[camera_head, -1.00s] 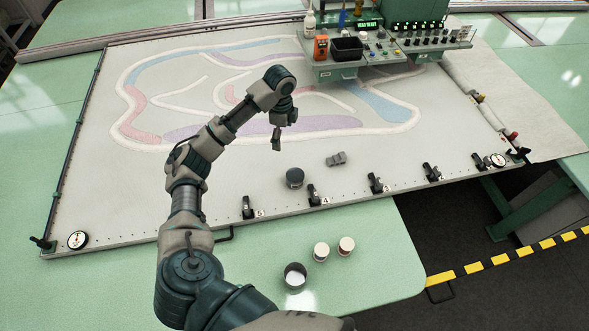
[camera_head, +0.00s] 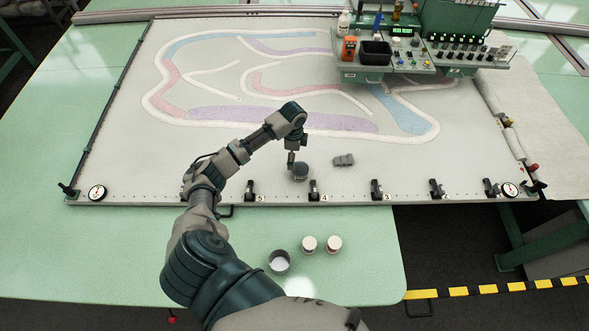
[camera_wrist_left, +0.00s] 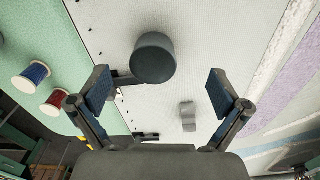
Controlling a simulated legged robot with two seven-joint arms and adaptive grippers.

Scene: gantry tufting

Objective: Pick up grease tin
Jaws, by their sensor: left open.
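The grease tin, a dark grey round tin (camera_head: 301,173), stands on the pale tufting cloth near its front edge. In the left wrist view the tin (camera_wrist_left: 153,58) lies beyond the fingertips, between their lines and slightly left of centre. My left gripper (camera_head: 292,160) is just above and beside the tin in the head view, partly overlapping it. In the left wrist view the left gripper (camera_wrist_left: 159,88) has its fingers wide apart with nothing between the pads. Whether a finger touches the tin cannot be told. My right gripper is not in view.
A small grey block (camera_head: 343,160) lies right of the tin. Black clamps (camera_head: 314,190) line the frame's front edge. A control console (camera_head: 385,68) stands at the back.

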